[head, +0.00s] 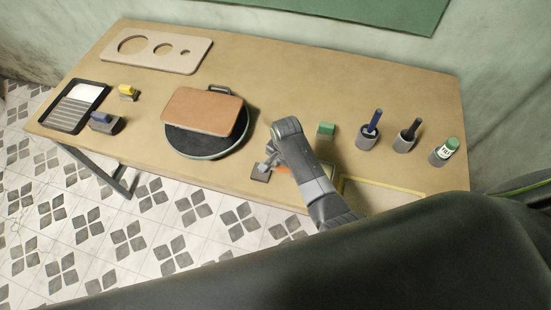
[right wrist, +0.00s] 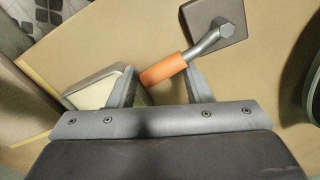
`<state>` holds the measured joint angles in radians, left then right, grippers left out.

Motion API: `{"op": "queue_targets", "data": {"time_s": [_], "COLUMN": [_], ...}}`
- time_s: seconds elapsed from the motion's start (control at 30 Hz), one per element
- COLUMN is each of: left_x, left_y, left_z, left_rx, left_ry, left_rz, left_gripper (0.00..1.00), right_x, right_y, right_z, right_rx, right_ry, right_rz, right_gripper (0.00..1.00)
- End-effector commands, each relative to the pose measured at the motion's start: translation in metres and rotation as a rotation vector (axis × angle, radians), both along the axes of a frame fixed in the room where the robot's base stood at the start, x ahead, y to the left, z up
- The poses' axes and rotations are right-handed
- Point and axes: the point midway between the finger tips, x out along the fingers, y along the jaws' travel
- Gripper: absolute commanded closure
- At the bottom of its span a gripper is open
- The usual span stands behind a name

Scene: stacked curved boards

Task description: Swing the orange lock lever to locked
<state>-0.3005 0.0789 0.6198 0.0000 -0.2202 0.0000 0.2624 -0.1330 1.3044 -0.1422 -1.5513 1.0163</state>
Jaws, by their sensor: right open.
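The lock lever has an orange handle (right wrist: 162,70) on a grey metal arm, pivoting on a square dark grey base plate (right wrist: 213,19). In the right wrist view the handle slants down and left from the pivot, its free end close to the left finger. In the head view the orange handle (head: 282,169) shows just right of the base plate (head: 260,173), near the table's front edge. My right gripper (right wrist: 160,82) is open, with the handle between its two fingers; contact cannot be told. In the head view my right gripper (head: 272,158) partly hides the lever. My left gripper is out of view.
A round dark turntable (head: 205,150) with a brown board (head: 203,110) stands left of the lever. A green block (head: 326,130) and several cups and a jar stand to the right. In the right wrist view a cream-and-grey block (right wrist: 92,92) lies beside the left finger.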

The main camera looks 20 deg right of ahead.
Motion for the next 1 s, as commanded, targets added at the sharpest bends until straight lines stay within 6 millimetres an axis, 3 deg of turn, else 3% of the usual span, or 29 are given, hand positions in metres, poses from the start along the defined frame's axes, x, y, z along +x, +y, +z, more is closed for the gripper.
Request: {"op": "queue_targets", "data": {"time_s": [0.03,0.07,0.13,0.57,1.0], "left_x": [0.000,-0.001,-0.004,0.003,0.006], "left_y": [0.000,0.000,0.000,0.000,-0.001], "left_z": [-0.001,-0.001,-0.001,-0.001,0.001], "left_rx": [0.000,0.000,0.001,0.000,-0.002], "left_ry": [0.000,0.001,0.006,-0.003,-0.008], "left_rz": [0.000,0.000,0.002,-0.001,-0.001], "left_gripper": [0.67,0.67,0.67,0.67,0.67], "right_x": [-0.009,-0.009,-0.009,-0.008,-0.002], "right_y": [0.013,0.012,0.013,0.013,0.013], "right_z": [-0.006,-0.006,-0.006,-0.003,0.046], "right_rx": [0.031,0.032,0.032,0.032,0.031], "right_ry": [0.030,0.029,0.031,0.025,0.007], "right_rz": [0.012,0.013,0.012,0.010,0.011], "right_gripper": [0.79,0.55,0.62,0.62,0.62]}}
